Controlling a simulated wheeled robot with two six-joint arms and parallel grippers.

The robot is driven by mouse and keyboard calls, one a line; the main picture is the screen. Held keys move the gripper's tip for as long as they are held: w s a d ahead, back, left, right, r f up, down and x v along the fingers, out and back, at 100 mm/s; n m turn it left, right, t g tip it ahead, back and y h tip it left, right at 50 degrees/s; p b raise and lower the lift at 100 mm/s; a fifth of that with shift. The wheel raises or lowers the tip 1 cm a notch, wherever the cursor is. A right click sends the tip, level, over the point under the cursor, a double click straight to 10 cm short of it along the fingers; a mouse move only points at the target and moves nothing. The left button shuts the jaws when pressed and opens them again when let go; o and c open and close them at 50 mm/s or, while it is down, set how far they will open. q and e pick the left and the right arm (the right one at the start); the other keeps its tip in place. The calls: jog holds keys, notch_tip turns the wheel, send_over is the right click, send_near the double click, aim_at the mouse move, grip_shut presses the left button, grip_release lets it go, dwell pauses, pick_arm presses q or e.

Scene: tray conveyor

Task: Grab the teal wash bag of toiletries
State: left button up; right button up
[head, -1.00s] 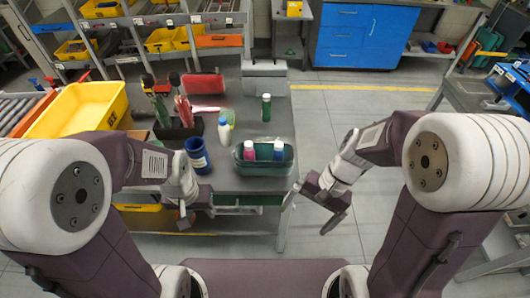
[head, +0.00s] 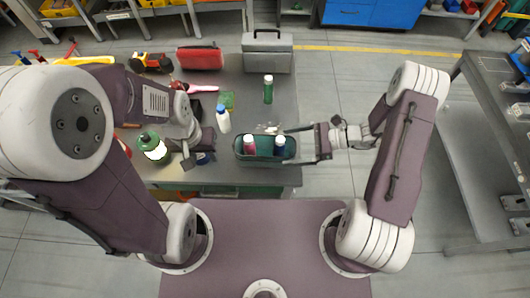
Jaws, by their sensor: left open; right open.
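The teal wash bag (head: 265,158) stands open near the front right edge of the grey table. A pink bottle with a white cap (head: 249,146) and a blue bottle with a white cap (head: 280,146) stick up out of it. My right gripper (head: 300,146) is open at the bag's right end, its fingers pointing left. I cannot tell whether they touch the bag. My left gripper (head: 188,158) is open and empty over the table, left of the bag. It partly hides a dark blue thing (head: 206,158) near the front edge.
A white bottle with a blue cap (head: 223,119) and a green bottle (head: 268,89) stand behind the bag. A red case (head: 200,57) and a grey toolbox (head: 267,54) are at the back.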

aim_at(275, 146)
jog(key=shift+w+a+f, duration=0.65)
jog(key=shift+w+a, duration=0.25)
jog(key=shift+w, duration=0.05)
jog(key=x, duration=0.1)
jog(key=p+x, duration=0.1)
jog(key=x, duration=0.1)
jog(key=p+x, duration=0.1)
jog(key=shift+s+a, duration=0.35)
jog(key=shift+a, duration=0.05)
jog(key=shift+w+a+f, duration=0.1)
jog(key=shift+w+f, duration=0.05)
jog(key=shift+w, duration=0.15)
jog(key=shift+s, duration=0.15)
jog(key=c, duration=2)
pick_arm(q)
jog(key=shift+w+r, duration=0.35)
jog(key=shift+r, duration=0.25)
jog(key=shift+w+r, duration=0.35)
jog(key=shift+r, duration=0.2)
pick_arm(e)
jog(key=shift+c, duration=0.2)
